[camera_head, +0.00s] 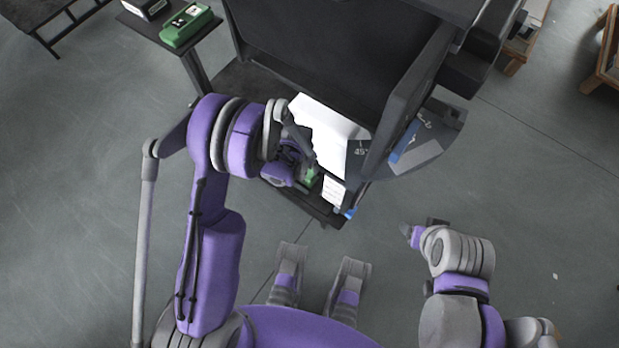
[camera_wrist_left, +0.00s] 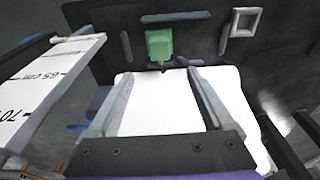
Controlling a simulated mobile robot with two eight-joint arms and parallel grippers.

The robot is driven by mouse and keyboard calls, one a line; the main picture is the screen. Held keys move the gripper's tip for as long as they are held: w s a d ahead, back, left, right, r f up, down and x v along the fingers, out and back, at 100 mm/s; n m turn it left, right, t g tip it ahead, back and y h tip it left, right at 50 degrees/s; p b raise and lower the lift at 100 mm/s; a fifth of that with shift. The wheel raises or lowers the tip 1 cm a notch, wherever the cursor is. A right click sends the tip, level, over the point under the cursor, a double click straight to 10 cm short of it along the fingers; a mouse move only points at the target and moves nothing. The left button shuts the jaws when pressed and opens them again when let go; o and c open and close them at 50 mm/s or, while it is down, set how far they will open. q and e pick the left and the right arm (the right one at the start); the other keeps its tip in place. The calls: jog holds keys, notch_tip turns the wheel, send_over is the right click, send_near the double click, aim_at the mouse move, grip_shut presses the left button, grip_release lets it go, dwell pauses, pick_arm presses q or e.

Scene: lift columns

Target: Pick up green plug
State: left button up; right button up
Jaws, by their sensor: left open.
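The green plug (camera_wrist_left: 159,45) is a small block against a dark panel in the left wrist view, at the top middle. In the head view a small green patch (camera_head: 310,177), likely the same plug, shows beside my left gripper and is mostly hidden by it. My left gripper (camera_wrist_left: 160,72) is open, its two grey fingers spread with the plug just beyond their tips, between them in the picture. Nothing is held. My right gripper (camera_head: 425,230) is at the lower right of the head view, away from the stand; its jaws are not clear.
A white sheet (camera_head: 318,125) lies on the dark stand (camera_head: 330,45). A white scale marked in cm (camera_wrist_left: 60,75) is close on the left in the wrist view. A square grey frame (camera_wrist_left: 243,22) is right of the plug. A green box (camera_head: 188,25) sits on a side shelf.

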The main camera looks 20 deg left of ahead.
aim_at(309, 174)
pick_arm(q)
jog(key=f, duration=0.2)
jog(key=f+b, duration=0.1)
jog(key=f, duration=0.2)
jog(key=w+f, duration=0.1)
jog(key=f, duration=0.1)
jog(key=shift+d+f, duration=0.2)
jog(key=shift+f, duration=0.1)
jog(key=f, duration=0.1)
jog(key=f+b, duration=0.1)
jog(key=f, duration=0.3)
jog(key=shift+w+d+f, duration=0.1)
jog(key=shift+w, duration=0.25)
jog(key=c, duration=1.3)
jog(key=shift+c, duration=0.2)
notch_tip(309, 174, up, 10)
jog(key=shift+f+p, duration=0.2)
jog(key=shift+p, duration=0.6)
jog(key=shift+r+p, duration=0.3)
jog(key=shift+r, duration=0.5)
